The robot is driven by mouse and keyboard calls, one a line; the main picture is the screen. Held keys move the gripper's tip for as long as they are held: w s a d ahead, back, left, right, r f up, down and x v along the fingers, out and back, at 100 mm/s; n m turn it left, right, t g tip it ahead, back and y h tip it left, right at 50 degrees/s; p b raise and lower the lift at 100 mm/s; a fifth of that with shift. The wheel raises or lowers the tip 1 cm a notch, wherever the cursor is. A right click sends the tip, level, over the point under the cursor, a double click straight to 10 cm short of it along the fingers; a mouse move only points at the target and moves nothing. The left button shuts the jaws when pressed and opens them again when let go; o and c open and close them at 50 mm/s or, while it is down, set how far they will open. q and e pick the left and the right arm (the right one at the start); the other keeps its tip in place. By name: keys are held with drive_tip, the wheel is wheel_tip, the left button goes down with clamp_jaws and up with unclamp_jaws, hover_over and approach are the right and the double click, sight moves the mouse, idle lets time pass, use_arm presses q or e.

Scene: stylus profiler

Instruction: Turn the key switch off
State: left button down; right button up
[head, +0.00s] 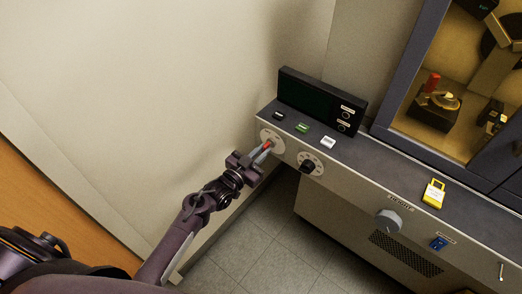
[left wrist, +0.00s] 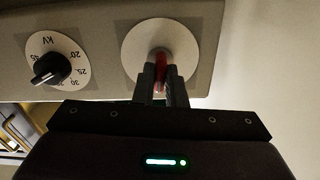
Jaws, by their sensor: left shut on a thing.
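The key switch (head: 267,146) is a red key on a round pale plate (head: 276,136) at the left end of the panel front. In the left wrist view the red key (left wrist: 161,62) stands at the middle of its pale disc (left wrist: 183,45). My left gripper (head: 263,152) reaches it from below left and is shut on the red key, with one dark finger on each side. The fingers hide part of the key and the markings around it. My right gripper does not show in either view.
A black kV dial (head: 308,166) sits just right of the key. Small black, green and white buttons (head: 302,127) and a dark display (head: 306,97) are on the top.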

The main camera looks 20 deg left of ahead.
use_arm(q)
drive_tip(key=shift+n+p, duration=1.05)
drive_tip(key=shift+n, duration=2.65)
drive_tip(key=c, duration=1.5)
unclamp_jaws()
drive_tip(key=v, duration=0.8)
